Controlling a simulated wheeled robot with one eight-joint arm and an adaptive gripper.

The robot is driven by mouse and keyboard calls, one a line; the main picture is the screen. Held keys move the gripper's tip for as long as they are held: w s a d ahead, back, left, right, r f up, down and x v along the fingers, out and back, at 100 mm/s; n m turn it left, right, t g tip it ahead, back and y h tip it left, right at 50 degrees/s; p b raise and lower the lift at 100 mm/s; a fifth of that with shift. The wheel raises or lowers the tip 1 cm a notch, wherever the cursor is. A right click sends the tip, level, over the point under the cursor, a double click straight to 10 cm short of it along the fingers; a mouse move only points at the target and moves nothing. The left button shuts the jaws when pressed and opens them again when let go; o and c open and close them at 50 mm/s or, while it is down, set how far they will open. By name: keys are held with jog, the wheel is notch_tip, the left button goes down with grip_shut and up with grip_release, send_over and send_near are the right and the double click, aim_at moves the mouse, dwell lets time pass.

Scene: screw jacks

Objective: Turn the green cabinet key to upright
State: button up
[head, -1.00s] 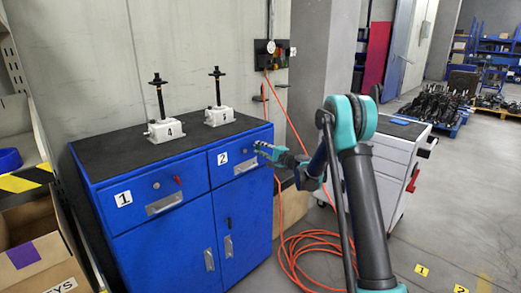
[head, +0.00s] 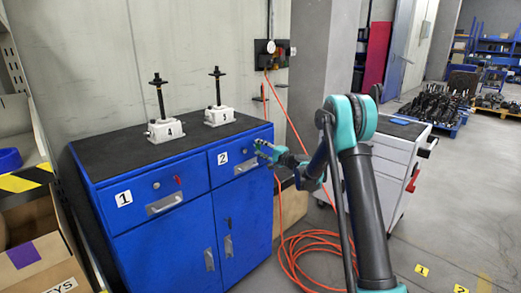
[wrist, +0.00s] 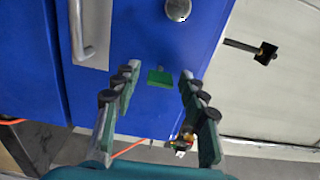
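The green key (wrist: 160,77) is in the blue cabinet's front in the wrist view, its flat bow longer across the picture than up and down. My gripper (wrist: 158,73) is open, with one finger on each side of the key and a visible gap to both. The round metal lock (wrist: 178,10) is above the key in that view, and a drawer handle (wrist: 84,35) is to its left. In the head view my gripper (head: 261,148) is at the right end of drawer 2 (head: 235,160); I cannot make out the green key there.
Drawer 1 has a red key (head: 178,180). Two screw jacks (head: 164,130) (head: 219,115) stand on the cabinet top (head: 120,150). A grey tool cart (head: 395,165) stands right of the cabinet. An orange hose (head: 310,242) lies coiled on the floor.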

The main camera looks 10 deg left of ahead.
jog(key=v, duration=1.2)
dwell(0.3)
jog(key=s+d+f+n+g+h, duration=0.1)
jog(key=s+d+n+g+h, duration=0.15)
jog(key=s, duration=0.75)
jog(key=s+d+f+n+g+h, duration=0.1)
jog(key=s+d+n+g+h, duration=0.15)
jog(key=s, duration=0.65)
jog(key=s+d+f+n+g+h, duration=0.1)
jog(key=s+d+f+h, duration=0.3)
jog(key=s+d, duration=0.5)
jog(key=s+d+f+n+h, duration=0.1)
jog(key=s+d+f+h, duration=0.4)
jog(key=s+d, duration=0.4)
jog(key=s, duration=0.6)
jog(key=shift+s+f+g, duration=0.2)
jog(key=shift+s+g, duration=0.2)
